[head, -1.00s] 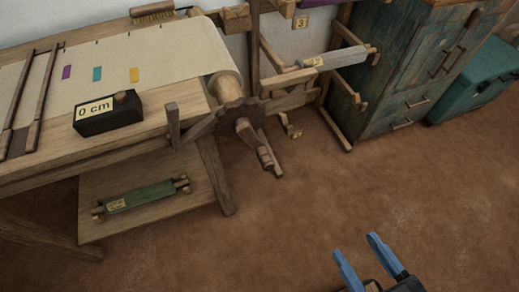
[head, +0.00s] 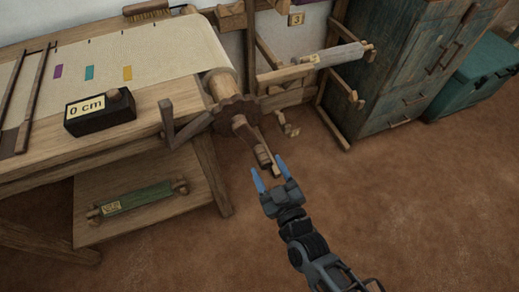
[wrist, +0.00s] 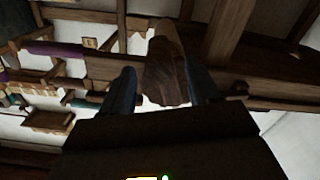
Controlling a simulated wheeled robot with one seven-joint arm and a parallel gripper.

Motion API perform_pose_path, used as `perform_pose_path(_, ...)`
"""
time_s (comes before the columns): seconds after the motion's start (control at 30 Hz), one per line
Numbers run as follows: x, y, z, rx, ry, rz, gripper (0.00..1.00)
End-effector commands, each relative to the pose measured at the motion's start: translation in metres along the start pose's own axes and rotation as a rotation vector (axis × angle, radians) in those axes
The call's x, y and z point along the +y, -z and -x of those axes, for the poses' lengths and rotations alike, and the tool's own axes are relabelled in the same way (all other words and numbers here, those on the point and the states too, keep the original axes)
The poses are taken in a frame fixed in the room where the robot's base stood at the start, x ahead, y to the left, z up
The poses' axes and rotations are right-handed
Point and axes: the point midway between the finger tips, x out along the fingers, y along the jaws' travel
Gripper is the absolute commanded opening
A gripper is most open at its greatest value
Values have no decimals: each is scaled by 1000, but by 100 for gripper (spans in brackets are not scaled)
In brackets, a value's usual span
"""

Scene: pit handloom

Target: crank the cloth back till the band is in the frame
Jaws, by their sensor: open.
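The cream cloth (head: 175,50) lies on the loom and wraps over a wooden roller (head: 218,88) at its right end. A toothed wheel (head: 236,112) and crank with a wooden handle (head: 263,156) sit at the roller's near end. My gripper (head: 268,169) is open at the handle's end. In the wrist view, a wooden piece (wrist: 167,75), apparently the handle, shows between the fingers; contact is unclear.
A black box (head: 100,113) reading "0 cm" stands on the loom's edge. A wooden lever (head: 168,123) stands beside the wheel. A green roll (head: 138,198) lies on the lower shelf. A rack with a grey roll (head: 340,54) and a cabinet (head: 400,70) stand behind right. Floor at right is clear.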

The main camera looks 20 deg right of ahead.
Motion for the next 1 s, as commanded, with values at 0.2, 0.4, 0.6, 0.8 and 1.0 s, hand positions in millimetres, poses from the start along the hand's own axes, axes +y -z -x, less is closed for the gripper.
perform_pose_path(0.2,1,1,-35,2,-1,-2,61)
perform_pose_path(0.4,0,1,-58,2,0,-1,61)
perform_pose_path(0.6,0,1,-66,0,0,-3,61)
perform_pose_path(0.8,0,1,-66,0,0,-2,61)
perform_pose_path(1.0,0,1,-66,0,0,-2,42)
